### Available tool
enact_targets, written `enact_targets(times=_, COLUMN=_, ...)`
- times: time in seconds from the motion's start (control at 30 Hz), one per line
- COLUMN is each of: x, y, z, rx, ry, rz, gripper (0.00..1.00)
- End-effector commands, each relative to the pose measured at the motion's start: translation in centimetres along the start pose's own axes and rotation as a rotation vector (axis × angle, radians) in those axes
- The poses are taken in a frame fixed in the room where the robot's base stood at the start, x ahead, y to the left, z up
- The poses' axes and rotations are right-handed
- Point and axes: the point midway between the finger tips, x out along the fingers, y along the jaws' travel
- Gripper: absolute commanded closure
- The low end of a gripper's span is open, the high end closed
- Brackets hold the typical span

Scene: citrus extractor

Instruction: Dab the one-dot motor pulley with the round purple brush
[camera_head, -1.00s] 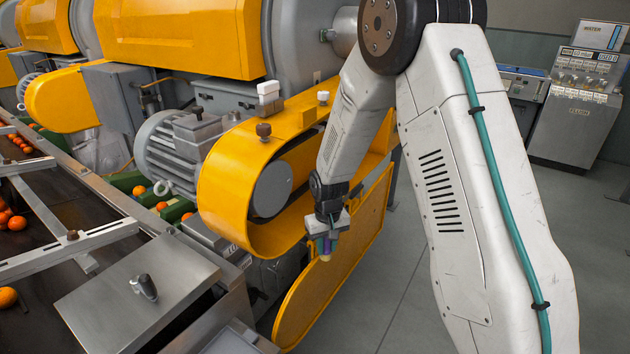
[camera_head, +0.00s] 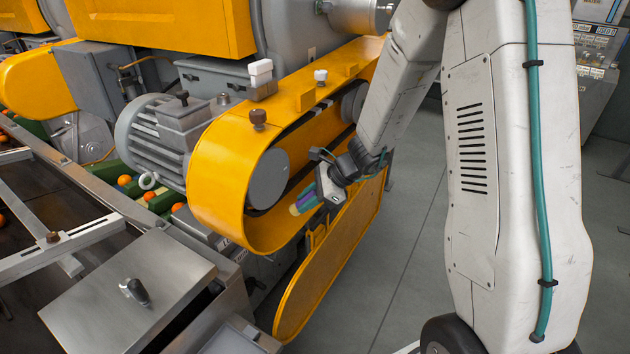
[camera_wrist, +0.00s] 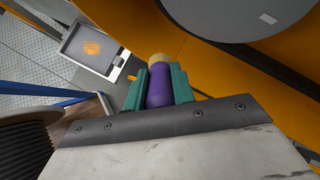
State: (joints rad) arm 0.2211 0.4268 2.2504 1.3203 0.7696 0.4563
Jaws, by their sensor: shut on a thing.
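My gripper (camera_head: 314,197) is shut on the round purple brush (camera_head: 304,203). In the wrist view the purple handle (camera_wrist: 159,88) sits between the green jaws, with its tan tip (camera_wrist: 159,60) pointing away from the gripper. In the head view the brush points left and slightly down. The grey motor pulley (camera_head: 268,179) is at the near end of the open yellow belt guard, left of the brush and apart from it.
The yellow guard (camera_head: 222,185) curves around the pulley. An opened yellow cover (camera_head: 330,265) hangs below my gripper. A second pulley (camera_head: 353,103) is farther back inside the guard. A grey motor (camera_head: 150,140) stands behind the guard. Open floor lies to the right.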

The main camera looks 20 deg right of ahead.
Motion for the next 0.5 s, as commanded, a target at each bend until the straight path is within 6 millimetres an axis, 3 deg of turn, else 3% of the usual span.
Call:
enact_targets(times=0.2, x=-2.6, y=-2.4, z=0.4, rx=0.217, ry=-0.079, rz=-0.266, gripper=0.98)
enact_targets(times=0.5, x=-3.9, y=-3.8, z=0.4, rx=0.308, ry=-0.110, rz=-0.400, gripper=0.98)
